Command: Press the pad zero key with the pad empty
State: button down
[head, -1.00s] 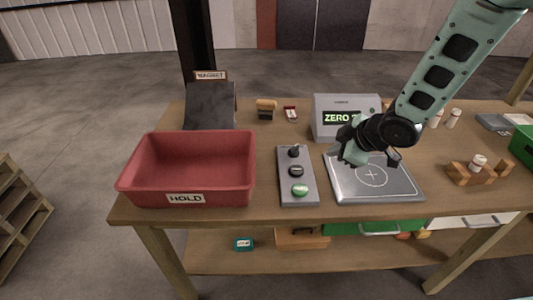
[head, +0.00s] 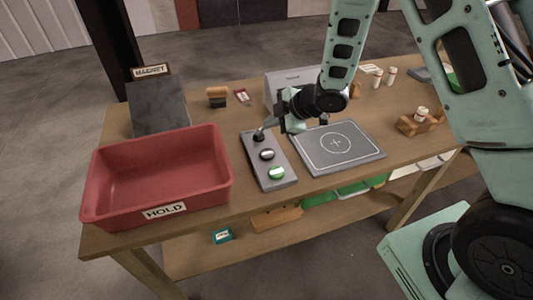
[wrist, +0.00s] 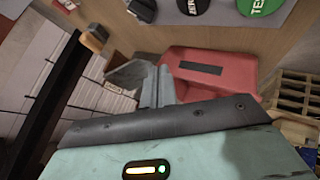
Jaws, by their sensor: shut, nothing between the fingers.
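The key panel (head: 283,181) is a narrow grey strip left of the pad. It carries a dark knob or lever (head: 258,137) at its far end, a black key (head: 267,155) in the middle and a green key (head: 276,172) nearest me. In the wrist view the black key (wrist: 193,5) reads ZERO and the green key (wrist: 262,5) TEST, both cut by the top edge. The square pad (head: 352,158) with a cross mark is empty. My gripper (head: 280,124) is shut and empty, above the panel's far end beside the pad; any contact with the knob is unclear.
The red HOLD bin (head: 160,212) stands left of the panel, with the dark MAGNET block (head: 158,106) behind it. The grey display box (head: 280,88) is partly hidden by my gripper.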

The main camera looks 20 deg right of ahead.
aim_at(271, 154)
jog(key=shift+f+b, duration=3.25)
jog(key=shift+f, duration=0.95)
jog(key=shift+f+b, duration=0.4)
jog(key=shift+f+b, duration=0.35)
jog(key=shift+f, duration=0.05)
jog(key=shift+r, duration=0.1)
jog(key=shift+r+p, duration=0.7)
jog(key=shift+r, duration=0.05)
notch_tip(271, 154, up, 5)
jog(key=p, duration=0.4)
